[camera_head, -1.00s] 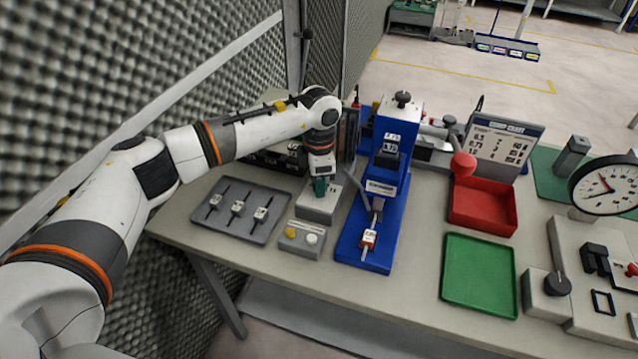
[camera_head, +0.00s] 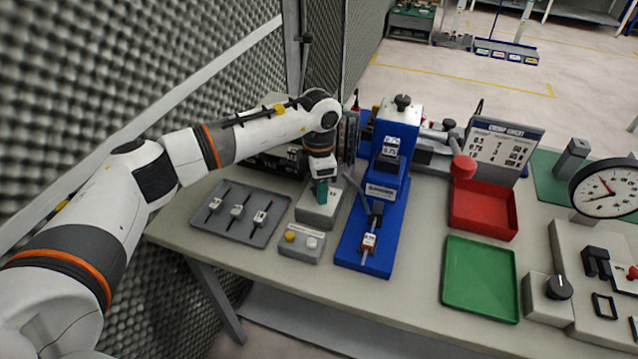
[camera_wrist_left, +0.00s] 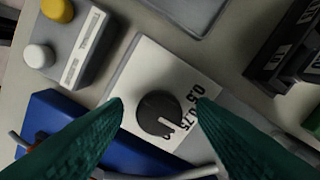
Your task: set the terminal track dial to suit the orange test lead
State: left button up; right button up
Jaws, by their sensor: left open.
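My left gripper (camera_head: 321,192) is open over a small grey box (camera_head: 312,214) beside the blue press (camera_head: 362,255). In the left wrist view its green fingers (camera_wrist_left: 160,106) stand apart on either side of a round black dial (camera_wrist_left: 158,114); I cannot tell whether they touch it. The dial has a white pointer mark toward the lower right, and its plate (camera_wrist_left: 150,62) reads 0.5 and 0.75, with a further mark partly covered by the dial. A lead with an orange-red and white tag (camera_head: 369,243) lies in the blue press. My right gripper is not in view.
A grey tray (camera_head: 272,237) with several leads lies left. A box with yellow and white buttons (camera_head: 302,253) stands in front of the dial box. A red bin (camera_head: 482,222), green tray (camera_head: 480,300), chart board (camera_head: 502,145) and gauge (camera_head: 606,188) are to the right.

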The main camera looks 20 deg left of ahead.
pick_arm(q)
notch_tip(320, 180, up, 12)
jog(key=b, duration=0.2)
jog(key=shift+b, duration=0.4)
